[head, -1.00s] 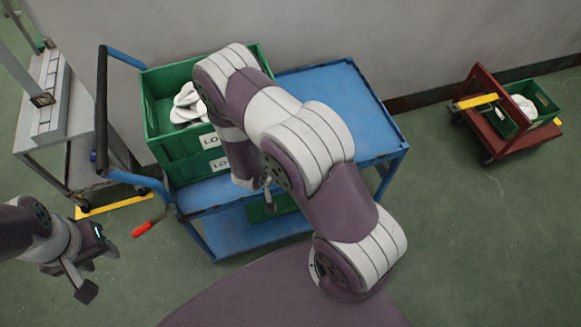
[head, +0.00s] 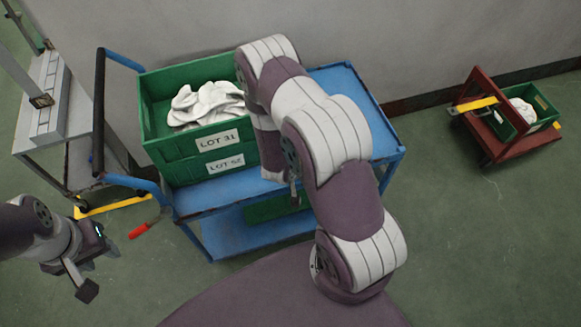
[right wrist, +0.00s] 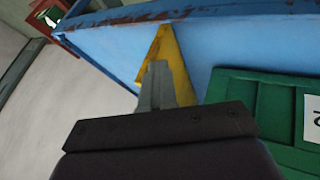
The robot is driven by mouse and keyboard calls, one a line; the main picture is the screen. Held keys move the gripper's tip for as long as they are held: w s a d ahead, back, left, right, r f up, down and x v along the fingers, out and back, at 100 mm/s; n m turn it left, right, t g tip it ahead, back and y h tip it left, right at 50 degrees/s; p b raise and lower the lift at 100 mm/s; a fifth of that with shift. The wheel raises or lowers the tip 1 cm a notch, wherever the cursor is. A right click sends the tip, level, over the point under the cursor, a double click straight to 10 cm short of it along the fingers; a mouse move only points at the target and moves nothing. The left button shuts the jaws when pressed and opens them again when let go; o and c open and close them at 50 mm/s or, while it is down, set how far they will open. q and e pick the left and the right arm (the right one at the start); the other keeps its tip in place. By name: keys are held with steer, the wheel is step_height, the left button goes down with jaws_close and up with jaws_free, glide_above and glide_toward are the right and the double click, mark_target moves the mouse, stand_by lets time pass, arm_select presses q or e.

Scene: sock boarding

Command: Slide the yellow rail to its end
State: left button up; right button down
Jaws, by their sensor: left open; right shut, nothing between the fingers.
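The yellow rail (right wrist: 178,62) shows in the right wrist view as a tapering yellow strip on the blue cart's top (right wrist: 215,45), between the cart's edge and a green crate. My right gripper (right wrist: 157,85) is shut and empty, its grey fingertips overlapping the rail in the picture. I cannot tell whether they touch it. In the head view my right arm hides this rail and the right gripper. My left gripper (head: 97,268) is open and empty at the lower left, above the floor, apart from the cart.
Stacked green crates (head: 190,150) labelled LOT stand on the blue cart (head: 345,90), the top one holding white socks (head: 205,103). A red-gripped lever (head: 140,231) sticks out at the cart's left. A grey bench (head: 45,125) stands left; a red cart (head: 495,130) stands right.

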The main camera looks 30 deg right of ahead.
steer(key=d, duration=0.3)
steer(key=s+d, duration=0.1)
steer(key=d, duration=0.2)
steer(key=s+d, duration=0.1)
steer(key=d, duration=0.2)
steer(key=shift+s+d, duration=0.2)
steer(key=s+d, duration=0.1)
steer(key=d, duration=0.5)
steer(key=s+d+b, duration=0.1)
steer(key=s+d, duration=0.1)
steer(key=d, duration=0.4)
steer(key=s+d+b, duration=0.1)
steer(key=d, duration=0.5)
steer(key=shift+s+d, duration=0.2)
steer(key=shift+d, duration=0.2)
arm_select(q)
steer(key=shift+d+f, duration=0.3)
steer(key=shift+f, duration=0.6)
arm_select(e)
steer(key=shift+r, duration=0.1)
arm_select(q)
steer(key=shift+s, duration=0.1)
arm_select(e)
steer(key=shift+d, duration=0.1)
